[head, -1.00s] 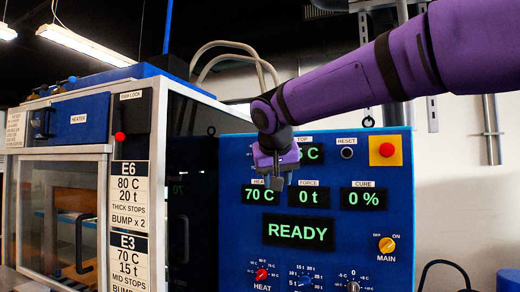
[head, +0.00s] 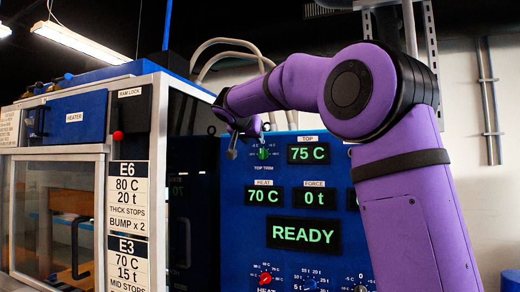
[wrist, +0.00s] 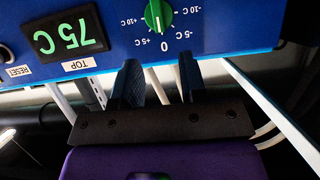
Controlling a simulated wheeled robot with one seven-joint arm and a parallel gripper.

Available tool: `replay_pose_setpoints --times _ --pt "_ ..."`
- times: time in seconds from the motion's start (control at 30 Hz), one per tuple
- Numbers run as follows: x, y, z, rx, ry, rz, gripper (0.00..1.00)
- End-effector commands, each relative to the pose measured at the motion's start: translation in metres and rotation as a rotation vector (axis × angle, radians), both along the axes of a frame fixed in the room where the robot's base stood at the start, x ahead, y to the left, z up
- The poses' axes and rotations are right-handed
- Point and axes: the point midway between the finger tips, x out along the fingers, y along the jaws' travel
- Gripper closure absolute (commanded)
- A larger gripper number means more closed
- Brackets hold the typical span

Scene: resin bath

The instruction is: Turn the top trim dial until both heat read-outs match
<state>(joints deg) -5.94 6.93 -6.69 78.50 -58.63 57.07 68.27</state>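The heat read-out (head: 264,196) shows 70 C. My gripper (head: 240,142) is just left of the dial in the head view. In the wrist view my gripper (wrist: 160,76) has its fingers apart with nothing between them, short of the dial.
A READY display (head: 304,234) and a red heat dial (head: 265,279) sit lower on the panel. The force read-out (head: 314,198) shows 0 t. My arm covers the panel's right side. Pale hoses (head: 222,47) rise behind the panel.

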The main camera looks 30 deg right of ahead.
Motion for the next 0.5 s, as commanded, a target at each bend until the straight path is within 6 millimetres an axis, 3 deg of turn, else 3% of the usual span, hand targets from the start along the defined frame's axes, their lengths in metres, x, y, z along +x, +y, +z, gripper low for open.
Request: replay_pose_setpoints --times 0.2,0.5 --pt "0.023 -0.03 -0.016 0.0 0.002 -0.001 0.61" --pt "0.04 -0.052 -0.027 0.001 0.001 0.0 0.61"
